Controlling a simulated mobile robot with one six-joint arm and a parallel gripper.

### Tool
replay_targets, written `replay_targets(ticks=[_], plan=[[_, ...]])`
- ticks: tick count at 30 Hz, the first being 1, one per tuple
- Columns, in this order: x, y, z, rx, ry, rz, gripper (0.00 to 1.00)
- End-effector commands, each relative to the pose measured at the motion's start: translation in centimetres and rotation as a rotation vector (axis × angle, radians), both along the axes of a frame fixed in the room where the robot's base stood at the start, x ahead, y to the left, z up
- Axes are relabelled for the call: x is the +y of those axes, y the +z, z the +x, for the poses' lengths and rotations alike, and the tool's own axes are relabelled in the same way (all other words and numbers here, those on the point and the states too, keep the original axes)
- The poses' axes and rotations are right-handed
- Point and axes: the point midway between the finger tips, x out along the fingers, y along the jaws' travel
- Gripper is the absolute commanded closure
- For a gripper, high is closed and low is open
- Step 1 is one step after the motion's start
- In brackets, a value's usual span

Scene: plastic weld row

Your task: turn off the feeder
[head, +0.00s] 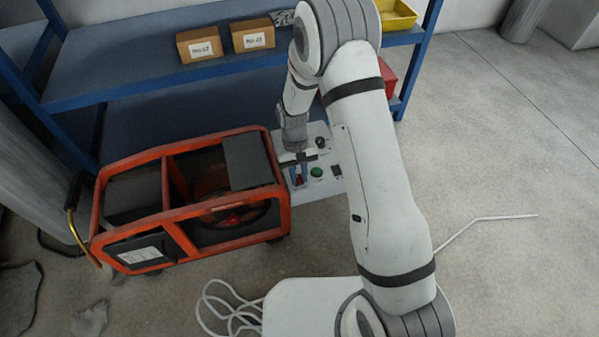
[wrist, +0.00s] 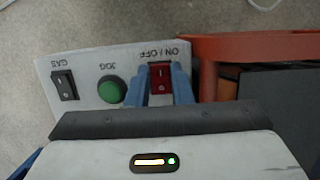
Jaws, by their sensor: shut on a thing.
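The feeder is an orange-framed machine (head: 180,205) on the floor, with a light grey control panel (head: 325,185) at its right end. In the wrist view the panel (wrist: 85,60) appears upside down, with a red ON / OFF rocker switch (wrist: 161,76), a green JOG button (wrist: 112,90) and a black GAS rocker (wrist: 64,85). My gripper (wrist: 161,90) has its blue fingers on either side of the red switch, shut on it. In the head view my gripper (head: 299,174) is down at the panel's left part. The fingers hide the switch's edges.
A blue shelf (head: 120,60) with two cardboard boxes (head: 226,40) stands behind the feeder. A yellow bin (head: 397,15) and a red bin (head: 387,78) are on it. White cable (head: 225,305) lies in front. The floor to the right is mostly clear.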

Motion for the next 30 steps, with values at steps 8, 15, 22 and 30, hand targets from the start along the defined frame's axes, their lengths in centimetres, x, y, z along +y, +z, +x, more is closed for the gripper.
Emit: replay_targets(ticks=[8, 15, 22, 30], plan=[[0.0, 0.0, 0.1, -0.002, 0.0, 0.0, 0.69], [0.0, 0.0, 0.0, -0.002, 0.0, 0.0, 0.58], [0.1, 1.0, 0.2, -0.003, 0.001, 0.0, 0.58], [0.4, 5.5, 1.4, -0.004, 0.0, 0.0, 0.58]])
